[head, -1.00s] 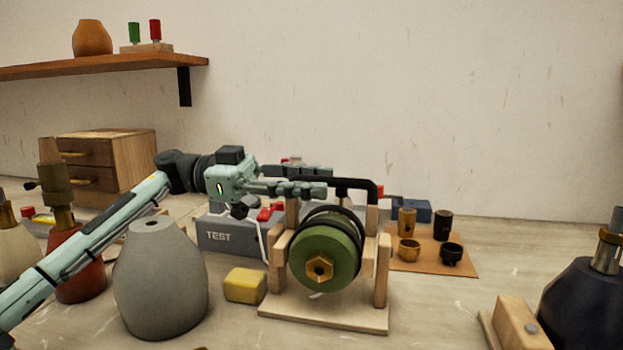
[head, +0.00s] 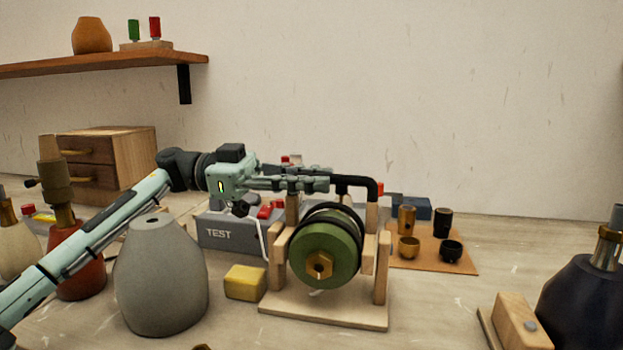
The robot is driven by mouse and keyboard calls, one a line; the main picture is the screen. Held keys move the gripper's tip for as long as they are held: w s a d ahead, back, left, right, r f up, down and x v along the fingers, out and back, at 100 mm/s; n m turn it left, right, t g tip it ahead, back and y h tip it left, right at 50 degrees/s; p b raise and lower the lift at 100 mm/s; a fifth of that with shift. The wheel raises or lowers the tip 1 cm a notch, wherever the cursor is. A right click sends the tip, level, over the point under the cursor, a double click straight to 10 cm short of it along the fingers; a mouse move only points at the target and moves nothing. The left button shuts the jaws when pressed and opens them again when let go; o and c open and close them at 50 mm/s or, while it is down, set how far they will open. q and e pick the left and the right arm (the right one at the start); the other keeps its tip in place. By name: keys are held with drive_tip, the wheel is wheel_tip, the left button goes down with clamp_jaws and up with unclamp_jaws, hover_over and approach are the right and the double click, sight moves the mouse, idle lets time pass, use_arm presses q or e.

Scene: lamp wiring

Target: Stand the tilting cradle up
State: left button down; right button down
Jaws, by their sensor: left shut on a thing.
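The tilting cradle (head: 368,250) is a wooden frame on a flat wooden base. A green round lamp body (head: 342,250) lies on its side in it, its brass nut facing me. A black bent handle (head: 358,182) runs along the top of the frame. My left gripper (head: 325,180) reaches in from the left and is shut on the near end of this handle. Its fingers partly hide the contact. My right gripper is not in view.
A grey TEST box (head: 228,234) stands behind the cradle, a yellow block (head: 245,283) and grey vase-like body (head: 160,280) to its left. A brown mat (head: 455,266) with small sockets lies to the right. A dark blue lamp body (head: 590,305) stands at the far right.

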sight(302, 231)
use_arm(q)
drive_tip(key=shift+s+r+m, duration=0.1)
drive_tip(key=shift+s+m, duration=0.2)
drive_tip(key=shift+m, duration=0.1)
drive_tip(key=shift+s+a+m, duration=0.3)
drive_tip(key=shift+s+m, duration=0.4)
drive_tip(key=shift+m, duration=0.15)
drive_tip(key=shift+s+a+m, duration=0.25)
drive_tip(key=shift+s+m, duration=0.45)
drive_tip(key=shift+m, duration=0.15)
drive_tip(key=shift+s+a+f, duration=0.15)
drive_tip(key=shift+s+f, duration=0.05)
drive_tip(key=shift+s, duration=0.2)
drive_tip(key=shift+s+a+f, duration=0.1)
drive_tip(key=shift+s+f, duration=0.1)
drive_tip(key=shift+s, duration=0.2)
drive_tip(key=shift+s+f, duration=0.1)
drive_tip(key=shift+s, duration=0.05)
drive_tip(key=shift+s+f, duration=0.1)
drive_tip(key=c, duration=1.7)
unclamp_jaws()
drive_tip(key=shift+o, duration=0.8)
drive_tip(key=shift+a, duration=0.1)
wheel_tip(302, 231, up, 10)
